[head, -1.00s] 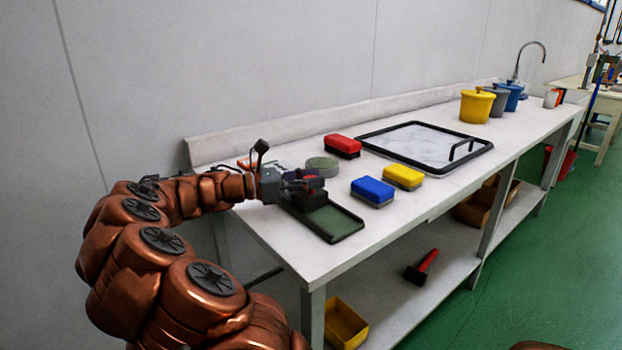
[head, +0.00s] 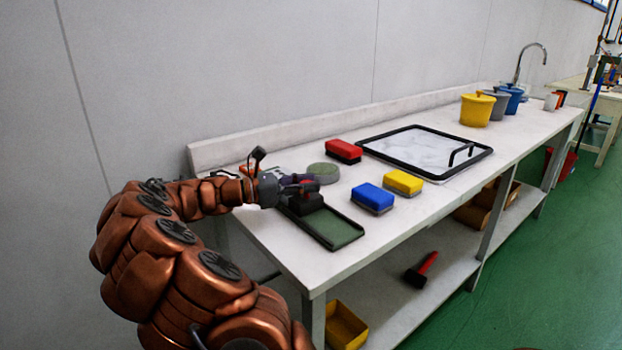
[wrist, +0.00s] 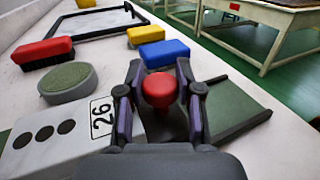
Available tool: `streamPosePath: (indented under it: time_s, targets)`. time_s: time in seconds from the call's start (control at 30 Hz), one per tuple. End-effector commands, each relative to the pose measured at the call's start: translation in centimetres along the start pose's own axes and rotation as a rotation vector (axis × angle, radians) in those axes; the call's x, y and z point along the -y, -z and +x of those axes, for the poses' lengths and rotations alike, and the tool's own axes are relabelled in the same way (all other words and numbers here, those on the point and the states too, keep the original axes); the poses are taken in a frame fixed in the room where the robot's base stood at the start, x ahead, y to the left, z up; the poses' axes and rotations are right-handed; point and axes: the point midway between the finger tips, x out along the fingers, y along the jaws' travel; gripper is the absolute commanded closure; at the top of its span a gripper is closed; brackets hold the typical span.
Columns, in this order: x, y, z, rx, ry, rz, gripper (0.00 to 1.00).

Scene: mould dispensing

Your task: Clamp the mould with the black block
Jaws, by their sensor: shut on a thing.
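My gripper (wrist: 160,95) is shut on the red knob (wrist: 160,88) of a black block. The knob sits between the two fingers in the wrist view. The black block (head: 307,205) hangs under the knob, over the left end of a black-rimmed tray (head: 360,233) with a green surface. The tray, which looks like the mould, lies flat on the table and also shows in the wrist view (wrist: 235,100). The fingers hide part of the block. I cannot tell whether the block touches the tray.
A round green-topped pad (head: 323,171), a red brush (head: 343,150), and blue (head: 372,197) and yellow (head: 403,182) sponges lie close by. A white box marked 26 (wrist: 75,135) stands beside the gripper. A black-framed board (head: 425,150) lies farther right. The table's front edge is near.

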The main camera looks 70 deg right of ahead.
Motion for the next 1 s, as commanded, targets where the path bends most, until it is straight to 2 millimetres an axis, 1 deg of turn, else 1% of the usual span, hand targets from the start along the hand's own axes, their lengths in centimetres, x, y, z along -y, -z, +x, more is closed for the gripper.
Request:
streamPosePath:
  time_s: [0.03, 0.13, 0.43, 0.47, 0.5, 0.7, 1.0]
  targets:
    - [-0.45, -0.36, -0.23, -0.002, -0.005, -0.001, 1.0]
    - [-0.79, -0.23, -0.41, -0.001, -0.004, 0.002, 1.0]
    - [-0.85, -0.04, -0.46, 0.0, -0.004, 0.003, 1.0]
    - [-0.85, -0.03, -0.46, 0.0, -0.004, 0.003, 0.64]
    - [-0.85, -0.02, -0.45, 0.0, -0.004, 0.003, 0.6]
    - [-0.81, -0.02, -0.39, 0.0, -0.002, 0.003, 0.39]
    - [-0.78, -0.02, -0.42, 0.0, -0.001, 0.002, 0.39]
